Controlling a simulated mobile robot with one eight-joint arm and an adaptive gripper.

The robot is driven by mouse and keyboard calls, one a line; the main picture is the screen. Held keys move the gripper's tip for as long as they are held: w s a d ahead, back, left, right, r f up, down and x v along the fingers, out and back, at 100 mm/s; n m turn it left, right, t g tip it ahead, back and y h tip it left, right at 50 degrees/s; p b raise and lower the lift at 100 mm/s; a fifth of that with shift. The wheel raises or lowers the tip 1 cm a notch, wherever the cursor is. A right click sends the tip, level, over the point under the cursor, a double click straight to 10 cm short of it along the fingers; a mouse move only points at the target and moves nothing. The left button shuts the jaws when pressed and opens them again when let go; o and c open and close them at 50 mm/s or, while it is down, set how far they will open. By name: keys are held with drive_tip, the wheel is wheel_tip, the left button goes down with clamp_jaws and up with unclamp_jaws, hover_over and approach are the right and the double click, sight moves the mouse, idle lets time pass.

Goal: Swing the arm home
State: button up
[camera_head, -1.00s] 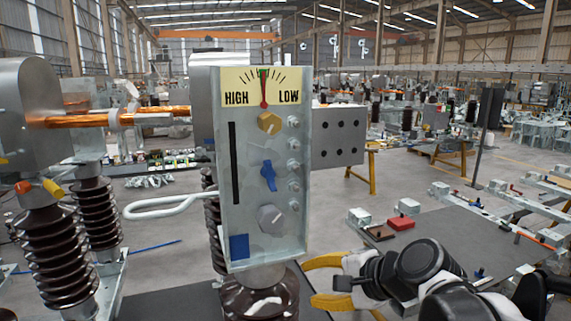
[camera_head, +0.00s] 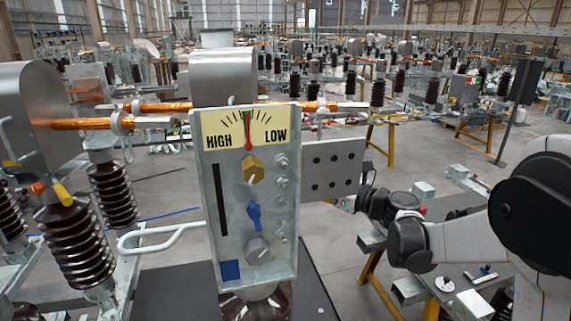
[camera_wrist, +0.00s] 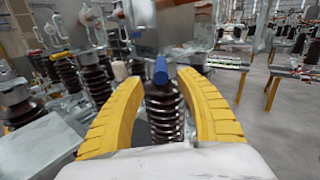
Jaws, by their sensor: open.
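My arm (camera_head: 450,235) enters from the right of the head view and reaches left towards the back of the gauge box. My gripper's fingers are hidden in the head view. In the wrist view my gripper (camera_wrist: 160,78) shows two yellow ribbed fingers spread apart with nothing gripped. A blue rounded piece (camera_wrist: 160,72) and a brown ribbed insulator (camera_wrist: 164,112) appear between the fingers; I cannot tell how far off they are. The gauge box (camera_head: 245,195) stands upright in the head view, with a HIGH/LOW dial (camera_head: 247,130), its needle near the middle.
A grey plate with holes (camera_head: 333,170) juts right from the box, close to my arm's far end. Ribbed insulators (camera_head: 75,245) and copper bars (camera_head: 75,124) stand at left. A bench with small parts (camera_head: 455,285) lies under my arm. Floor at centre right is open.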

drive_tip(key=x, duration=0.7)
drive_tip(key=shift+w+a+p, duration=0.3)
drive_tip(key=shift+p, duration=0.05)
clamp_jaws()
